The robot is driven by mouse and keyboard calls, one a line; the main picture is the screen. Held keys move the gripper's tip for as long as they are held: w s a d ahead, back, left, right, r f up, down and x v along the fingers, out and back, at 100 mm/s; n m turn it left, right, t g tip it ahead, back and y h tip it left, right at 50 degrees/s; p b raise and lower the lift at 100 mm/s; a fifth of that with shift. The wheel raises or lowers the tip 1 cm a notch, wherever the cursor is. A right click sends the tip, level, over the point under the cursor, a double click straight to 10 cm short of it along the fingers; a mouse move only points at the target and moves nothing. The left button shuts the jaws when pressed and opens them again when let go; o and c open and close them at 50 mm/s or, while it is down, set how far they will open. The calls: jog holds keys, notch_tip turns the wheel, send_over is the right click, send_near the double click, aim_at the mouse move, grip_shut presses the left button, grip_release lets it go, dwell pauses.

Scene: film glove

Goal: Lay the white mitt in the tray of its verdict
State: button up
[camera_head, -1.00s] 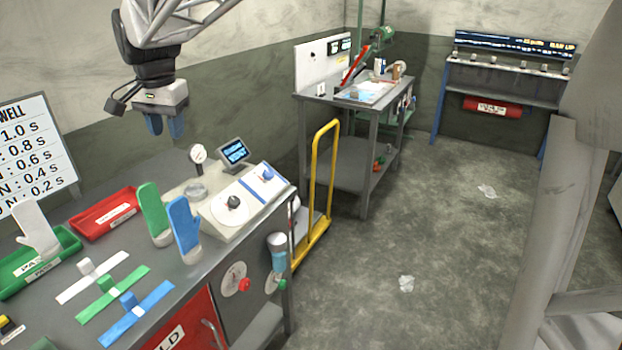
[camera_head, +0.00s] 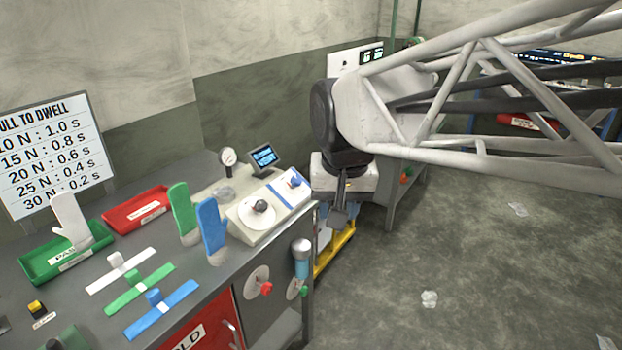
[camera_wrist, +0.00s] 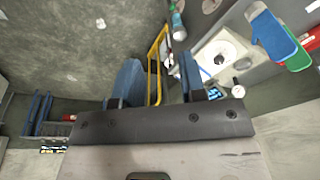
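A green mitt (camera_head: 182,208) and a blue mitt (camera_head: 210,228) stand upright near the control console (camera_head: 268,212). A gauge (camera_head: 228,157) and small screen (camera_head: 264,156) stand behind. White, green and blue strips lie in front. A yellow-railed trolley (camera_head: 335,252) is beside the bench.

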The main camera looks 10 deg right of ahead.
jog(key=s+d+f, duration=0.2)
jog(key=s+f, duration=0.1)
jog(key=s, duration=0.2)
jog(key=s+d+f+n, duration=0.1)
jog(key=s+d+f, duration=0.2)
jog(key=s, duration=0.3)
jog(key=shift+d+f, duration=0.15)
jog(key=shift+f, duration=0.1)
